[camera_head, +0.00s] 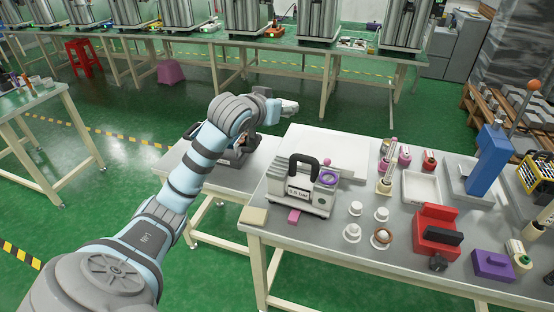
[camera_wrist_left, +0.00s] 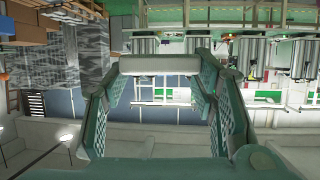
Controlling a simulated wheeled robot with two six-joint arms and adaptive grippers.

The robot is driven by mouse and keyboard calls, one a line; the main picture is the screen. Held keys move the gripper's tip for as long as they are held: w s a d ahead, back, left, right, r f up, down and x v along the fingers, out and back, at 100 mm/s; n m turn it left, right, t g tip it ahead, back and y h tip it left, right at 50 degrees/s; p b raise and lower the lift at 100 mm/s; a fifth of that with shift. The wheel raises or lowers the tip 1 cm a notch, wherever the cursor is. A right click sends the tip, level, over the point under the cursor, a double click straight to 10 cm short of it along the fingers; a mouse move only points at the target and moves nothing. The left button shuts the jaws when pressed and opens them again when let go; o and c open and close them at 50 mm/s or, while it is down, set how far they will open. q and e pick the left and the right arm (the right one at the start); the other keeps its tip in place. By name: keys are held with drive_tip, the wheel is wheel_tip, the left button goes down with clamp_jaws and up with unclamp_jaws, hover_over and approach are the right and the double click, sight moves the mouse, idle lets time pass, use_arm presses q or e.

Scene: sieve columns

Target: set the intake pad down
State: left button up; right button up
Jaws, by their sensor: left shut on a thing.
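My left arm reaches over a low side table, with my left gripper (camera_head: 284,107) raised above the floor beyond it and pointing right. In the left wrist view the gripper's teal fingers (camera_wrist_left: 160,85) are shut on a pale grey bar-like piece (camera_wrist_left: 160,64), which spans between the fingertips. This appears to be the intake pad; in the head view it is too small to make out clearly. It is held in the air, apart from any surface. My right gripper is not in view.
The main table (camera_head: 340,260) holds a grey machine with a black handle (camera_head: 305,190), a beige block (camera_head: 253,215), white knobs, a red device (camera_head: 436,232), a white tray (camera_head: 421,187) and a blue press (camera_head: 486,160). The low side table (camera_head: 180,165) carries a dark item partly behind my arm.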

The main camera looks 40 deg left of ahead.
use_arm(q)
drive_tip(key=shift+a+r+n+y, duration=0.35)
drive_tip(key=shift+a+n+y, duration=0.25)
drive_tip(key=shift+a+y, duration=0.2)
wheel_tip(320, 180, down, 19)
drive_tip(key=b, duration=0.3)
drive_tip(key=shift+s+b, duration=0.15)
drive_tip(key=shift+b, duration=0.2)
drive_tip(key=shift+f, duration=0.45)
drive_tip(key=o, duration=0.7)
drive_tip(key=shift+o, duration=0.2)
